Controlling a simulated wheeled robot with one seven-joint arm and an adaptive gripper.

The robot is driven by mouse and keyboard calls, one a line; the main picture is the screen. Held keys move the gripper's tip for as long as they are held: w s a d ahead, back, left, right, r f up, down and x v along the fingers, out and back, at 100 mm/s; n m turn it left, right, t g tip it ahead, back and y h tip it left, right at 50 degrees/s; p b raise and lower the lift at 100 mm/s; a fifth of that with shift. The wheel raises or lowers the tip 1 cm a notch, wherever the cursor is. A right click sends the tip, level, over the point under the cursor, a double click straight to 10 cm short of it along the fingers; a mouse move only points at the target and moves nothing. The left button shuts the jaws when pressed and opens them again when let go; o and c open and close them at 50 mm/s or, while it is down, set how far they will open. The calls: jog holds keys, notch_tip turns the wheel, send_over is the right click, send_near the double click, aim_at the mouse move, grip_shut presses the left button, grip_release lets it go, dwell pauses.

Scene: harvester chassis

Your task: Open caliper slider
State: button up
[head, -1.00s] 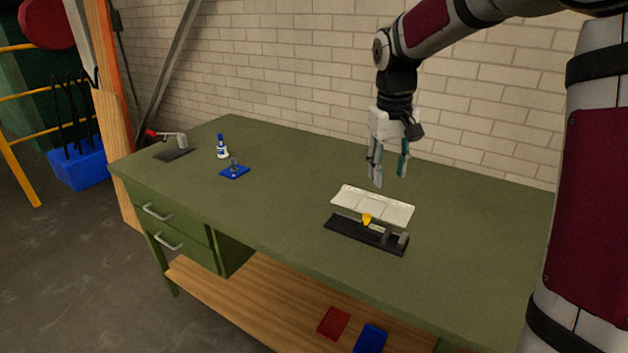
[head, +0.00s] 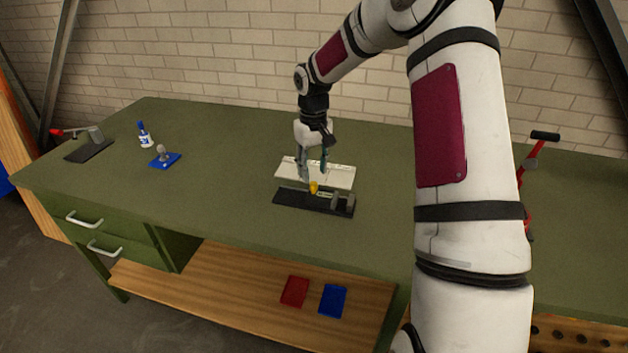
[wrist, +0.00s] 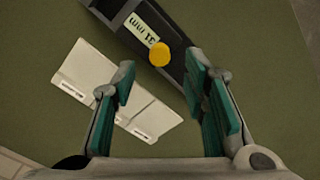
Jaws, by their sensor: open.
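The caliper (head: 309,203) is a dark bar with grey jaw blocks, lying on the green bench. A yellow knob (head: 313,187) sits on it. In the wrist view the dark bar (wrist: 125,18) carries a pale label reading "31 mm", and the yellow knob (wrist: 159,54) is beside the label. My gripper (head: 312,177) points down just above and behind the caliper. In the wrist view my gripper (wrist: 163,88) is open, with the knob ahead of and between its fingers. The right finger overlaps the dark bar in the picture; I cannot tell whether they touch.
A white tray (head: 338,176) lies right behind the caliper, below my gripper. To the left on the bench (head: 225,190) are a blue pad (head: 165,161), a small bottle (head: 145,137) and a red-handled clamp (head: 92,147). A red-handled tool (head: 530,165) stands at the right.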

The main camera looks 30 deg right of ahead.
aim_at(313, 183)
jog(key=shift+f, duration=2.4)
grip_shut()
